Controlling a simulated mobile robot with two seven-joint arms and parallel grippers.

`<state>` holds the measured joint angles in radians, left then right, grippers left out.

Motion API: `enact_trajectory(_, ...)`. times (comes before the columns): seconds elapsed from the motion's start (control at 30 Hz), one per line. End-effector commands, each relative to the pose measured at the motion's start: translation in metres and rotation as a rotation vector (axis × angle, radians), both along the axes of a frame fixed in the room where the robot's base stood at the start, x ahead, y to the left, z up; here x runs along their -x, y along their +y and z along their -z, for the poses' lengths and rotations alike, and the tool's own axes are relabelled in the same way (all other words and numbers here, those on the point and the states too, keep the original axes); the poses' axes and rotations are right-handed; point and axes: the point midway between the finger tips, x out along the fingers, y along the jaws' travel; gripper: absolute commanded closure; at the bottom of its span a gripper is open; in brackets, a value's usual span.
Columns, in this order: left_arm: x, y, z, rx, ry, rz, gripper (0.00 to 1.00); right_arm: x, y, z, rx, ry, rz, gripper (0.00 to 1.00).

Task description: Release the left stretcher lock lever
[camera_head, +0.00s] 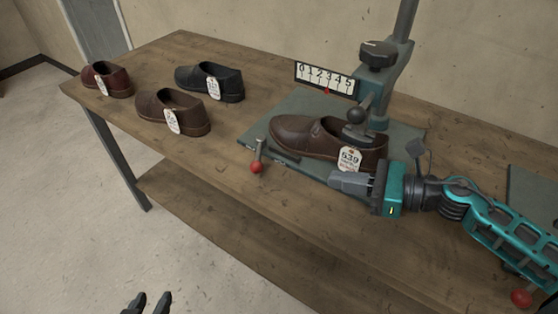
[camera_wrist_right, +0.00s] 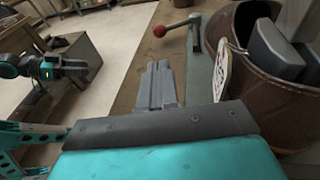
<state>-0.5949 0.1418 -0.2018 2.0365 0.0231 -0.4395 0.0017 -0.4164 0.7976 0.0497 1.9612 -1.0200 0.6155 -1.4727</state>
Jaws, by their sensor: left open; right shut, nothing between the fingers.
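The left lever (camera_head: 259,148) has a grey metal post and a red ball knob (camera_head: 257,168). It stands at the front left of the stitcher's base plate (camera_head: 285,112). In the right wrist view its red knob (camera_wrist_right: 160,31) and grey arm (camera_wrist_right: 181,23) lie beyond the fingers. My right gripper (camera_head: 334,181) is shut and empty, in front of the brown shoe and right of the lever, apart from the knob. Its closed fingers also show in the wrist view (camera_wrist_right: 158,73). My left gripper (camera_head: 148,300) is open and empty at the bottom edge, away from the bench.
A brown tagged shoe (camera_head: 300,132) sits under the stitcher's presser, close to my right gripper. Several tagged shoes (camera_head: 170,105) stand at the bench's left. A number scale (camera_head: 325,77) is behind. Another red knob (camera_head: 521,298) is at lower right. Bench left of the lever is clear.

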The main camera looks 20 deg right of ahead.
Motion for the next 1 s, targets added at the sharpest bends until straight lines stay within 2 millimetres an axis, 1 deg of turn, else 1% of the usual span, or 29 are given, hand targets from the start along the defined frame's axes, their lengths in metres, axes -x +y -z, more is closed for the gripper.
enact_trajectory(0.27,0.007,0.003,0.007,-0.006,0.019,-0.003,0.57,0.0,0.0,0.0,-0.002,0.001,0.0,1.0)
enact_trajectory(0.47,0.007,0.003,0.006,-0.009,0.017,0.0,0.57,-0.009,0.009,0.002,-0.001,-0.001,0.001,1.0)
enact_trajectory(0.8,0.004,0.004,-0.002,-0.012,0.003,0.001,0.57,-0.044,0.05,0.01,-0.004,-0.003,0.001,1.0)
enact_trajectory(1.0,0.005,0.006,-0.002,-0.017,0.009,0.0,0.57,-0.067,0.076,0.017,-0.004,-0.002,0.0,1.0)
